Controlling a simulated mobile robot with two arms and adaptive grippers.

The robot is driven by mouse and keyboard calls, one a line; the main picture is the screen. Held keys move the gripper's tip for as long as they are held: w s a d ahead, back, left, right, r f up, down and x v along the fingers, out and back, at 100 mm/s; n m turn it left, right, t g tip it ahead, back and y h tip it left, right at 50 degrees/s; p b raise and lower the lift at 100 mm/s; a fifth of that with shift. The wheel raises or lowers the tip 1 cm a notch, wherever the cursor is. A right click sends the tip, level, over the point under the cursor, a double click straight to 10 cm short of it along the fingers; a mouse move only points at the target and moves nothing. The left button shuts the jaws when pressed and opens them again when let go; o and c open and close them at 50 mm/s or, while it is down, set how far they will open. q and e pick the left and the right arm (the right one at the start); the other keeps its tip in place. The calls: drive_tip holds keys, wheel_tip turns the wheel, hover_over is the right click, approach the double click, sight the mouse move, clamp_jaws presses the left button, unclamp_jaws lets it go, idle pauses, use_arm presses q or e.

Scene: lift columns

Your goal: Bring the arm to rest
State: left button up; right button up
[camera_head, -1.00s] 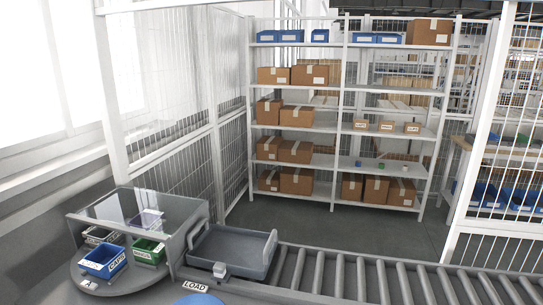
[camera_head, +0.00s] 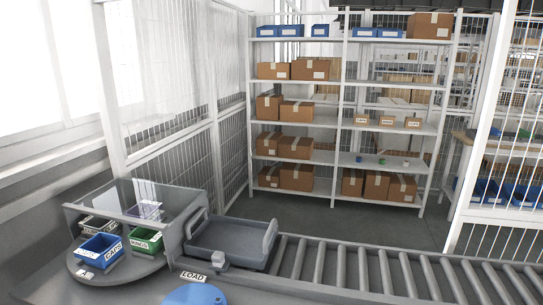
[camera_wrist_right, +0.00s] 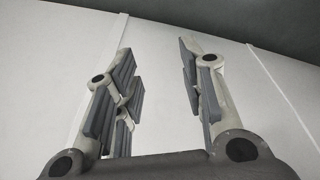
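My right gripper (camera_wrist_right: 158,85) shows in the right wrist view. Its fingers stand wide apart with nothing between them, in front of a plain pale surface. Neither of my grippers shows in the head view, so my left gripper is out of sight.
A grey tray (camera_head: 232,262) sits at the left end of the roller conveyor (camera_head: 340,268). A turntable (camera_head: 128,272) at the left carries a blue bin (camera_head: 100,250), a green bin (camera_head: 146,241) and others. Shelves (camera_head: 345,83) with cartons stand behind. A blue disc (camera_head: 195,295) lies at the front.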

drive_tip(key=s+d+f+b, duration=0.1)
drive_tip(key=s+f+b, duration=0.1)
drive_tip(key=s+f, duration=0.6)
drive_tip(key=s+d+f+g+b, duration=0.1)
drive_tip(key=s+d+f+b, duration=0.1)
drive_tip(key=s+f, duration=0.7)
wheel_tip(320, 180, down, 6)
drive_tip(key=shift+s+r+b, duration=0.15)
drive_tip(key=shift+s+b, duration=0.05)
drive_tip(key=shift+b, duration=0.1)
